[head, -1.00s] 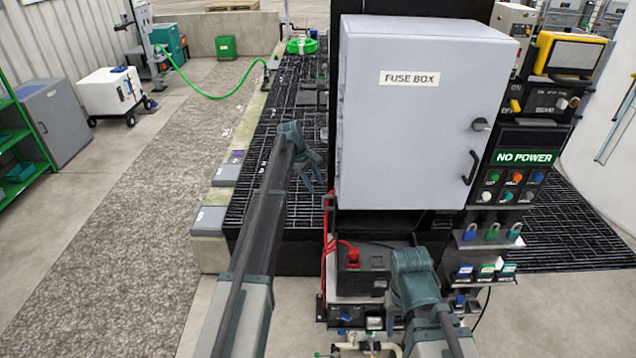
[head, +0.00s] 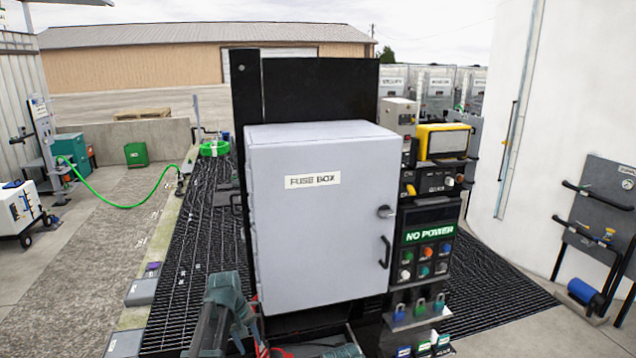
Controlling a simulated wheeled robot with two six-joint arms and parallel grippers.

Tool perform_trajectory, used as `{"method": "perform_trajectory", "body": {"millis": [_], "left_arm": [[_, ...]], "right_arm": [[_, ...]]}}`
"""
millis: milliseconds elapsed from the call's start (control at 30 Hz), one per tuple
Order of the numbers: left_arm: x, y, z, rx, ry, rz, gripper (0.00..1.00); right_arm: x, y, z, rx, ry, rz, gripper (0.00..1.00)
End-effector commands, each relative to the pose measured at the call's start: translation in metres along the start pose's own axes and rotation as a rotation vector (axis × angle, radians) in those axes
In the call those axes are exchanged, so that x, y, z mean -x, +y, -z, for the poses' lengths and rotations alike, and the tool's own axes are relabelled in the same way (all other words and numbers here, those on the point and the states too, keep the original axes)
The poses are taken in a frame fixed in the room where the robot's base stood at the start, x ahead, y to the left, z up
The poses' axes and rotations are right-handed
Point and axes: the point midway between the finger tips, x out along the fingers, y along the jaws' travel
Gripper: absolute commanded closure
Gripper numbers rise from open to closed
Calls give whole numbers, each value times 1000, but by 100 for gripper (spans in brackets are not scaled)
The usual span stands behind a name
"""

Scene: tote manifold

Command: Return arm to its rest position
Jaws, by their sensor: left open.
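My left arm comes up from the bottom edge of the head view, left of the middle. Its teal left gripper (head: 248,322) is open and hangs in front of the lower left of the grey fuse box (head: 318,235). I see nothing between its fingers. The lower part of the arm is cut off by the picture's edge. Only a small teal piece of my right arm shows at the bottom edge, below the fuse box, and its gripper fingers do not show.
The fuse box door is shut. A panel reading NO POWER (head: 430,232) stands right of it, with padlocks (head: 420,308) below. Dark grating (head: 185,270) lies at both sides. A red cable (head: 264,350) runs near my left gripper.

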Motion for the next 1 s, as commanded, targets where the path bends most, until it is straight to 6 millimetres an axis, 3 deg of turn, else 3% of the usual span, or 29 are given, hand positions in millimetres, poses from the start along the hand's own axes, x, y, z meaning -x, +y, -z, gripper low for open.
{"method": "perform_trajectory", "body": {"millis": [33,100,400,467,633,767,1000], "left_arm": [[2,-14,-44,-85,5,22,53],[4,-25,-75,-193,10,50,53],[12,-75,-186,-575,12,154,53],[-14,-66,-178,-586,5,157,53],[-49,-61,-192,-628,-12,171,53],[-84,-57,-206,-670,-29,187,53],[-164,-51,-241,-773,-63,226,53]], "right_arm": [[0,0,0,0,0,0,50],[0,0,0,0,0,0,50],[0,0,0,0,0,0,50],[-23,-2,2,2,0,0,50],[-57,-5,4,8,1,-1,50],[-90,-8,6,14,2,-2,50],[-168,-15,11,27,3,-4,50]]}}
